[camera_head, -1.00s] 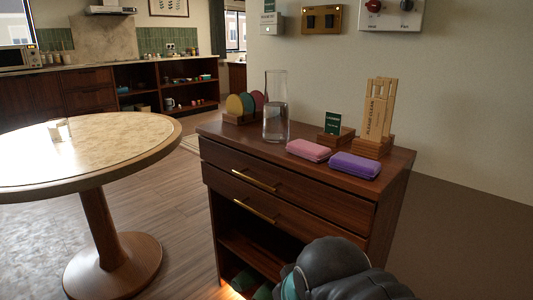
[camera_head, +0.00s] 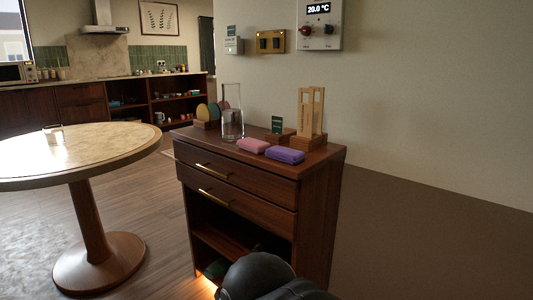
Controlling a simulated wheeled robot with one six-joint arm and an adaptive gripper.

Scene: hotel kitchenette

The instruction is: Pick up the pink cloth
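The pink cloth (camera_head: 252,146) is a small folded pad lying flat on top of the dark wooden cabinet (camera_head: 240,157), near its front edge. A purple cloth (camera_head: 285,155) lies just to its right. A dark rounded part of my arm shows at the bottom of the picture, below and in front of the cabinet. My gripper's fingers are not visible.
A glass carafe (camera_head: 232,112) stands behind and left of the pink cloth. Coloured discs in a holder (camera_head: 207,124), a small green sign (camera_head: 277,125) and a wooden holder (camera_head: 308,140) share the top. A round table (camera_head: 100,146) stands left. Floor is open to the right.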

